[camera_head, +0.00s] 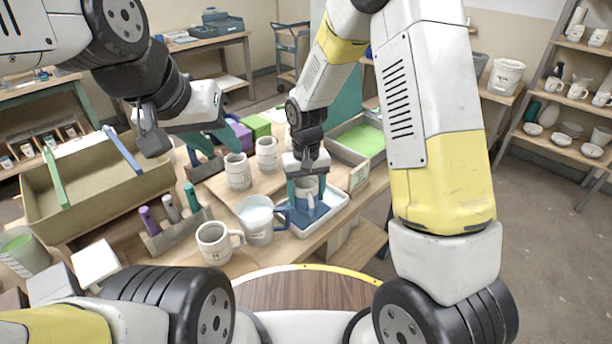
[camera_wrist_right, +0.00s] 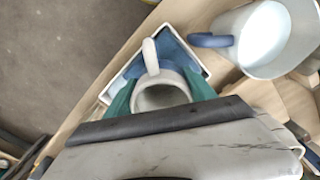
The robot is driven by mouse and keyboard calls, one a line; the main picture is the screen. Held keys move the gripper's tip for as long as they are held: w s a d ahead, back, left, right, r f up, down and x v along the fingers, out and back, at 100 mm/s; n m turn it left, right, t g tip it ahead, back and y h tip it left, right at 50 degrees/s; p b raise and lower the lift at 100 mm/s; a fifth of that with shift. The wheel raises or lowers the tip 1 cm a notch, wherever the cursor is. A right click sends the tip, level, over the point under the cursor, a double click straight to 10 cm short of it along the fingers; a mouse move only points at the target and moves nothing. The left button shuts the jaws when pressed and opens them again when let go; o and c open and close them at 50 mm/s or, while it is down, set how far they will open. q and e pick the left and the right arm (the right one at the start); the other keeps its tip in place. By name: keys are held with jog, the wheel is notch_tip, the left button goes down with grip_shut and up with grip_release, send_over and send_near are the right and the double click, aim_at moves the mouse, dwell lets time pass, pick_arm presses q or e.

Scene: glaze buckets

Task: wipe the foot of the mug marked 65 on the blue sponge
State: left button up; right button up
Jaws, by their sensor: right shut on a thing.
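My right gripper (camera_head: 306,188) is shut on a light grey mug (camera_head: 305,195). In the right wrist view the mug (camera_wrist_right: 163,97) sits between the teal fingers, its handle (camera_wrist_right: 150,57) pointing away from the wrist. No number is readable on it. It is upright over the blue sponge (camera_head: 318,209) in a white tray (camera_head: 338,203); I cannot tell whether its foot touches the sponge. The sponge also shows in the right wrist view (camera_wrist_right: 178,52), partly hidden by the mug. My left gripper (camera_head: 210,146) is open and empty, above the table's back left.
A jug with a blue handle (camera_head: 257,222) stands close left of the tray. Other mugs stand at the front (camera_head: 214,244) and behind (camera_head: 238,172), (camera_head: 267,155). A tool rack (camera_head: 178,235) and a large bin (camera_head: 95,195) are at left. A green-filled box (camera_head: 362,140) is behind right.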

aim_at(315, 183)
jog(key=shift+f, duration=0.45)
jog(key=shift+w+d, duration=0.1)
jog(key=shift+w+d, duration=1.15)
jog(key=shift+s+a+f, duration=0.15)
jog(key=shift+s+a, duration=2.35)
jog(key=shift+s, duration=0.15)
jog(key=shift+w+d, duration=2.55)
jog(key=shift+w, duration=0.1)
jog(key=shift+s+a, duration=2.5)
jog(key=shift+a, duration=0.05)
notch_tip(315, 183, up, 7)
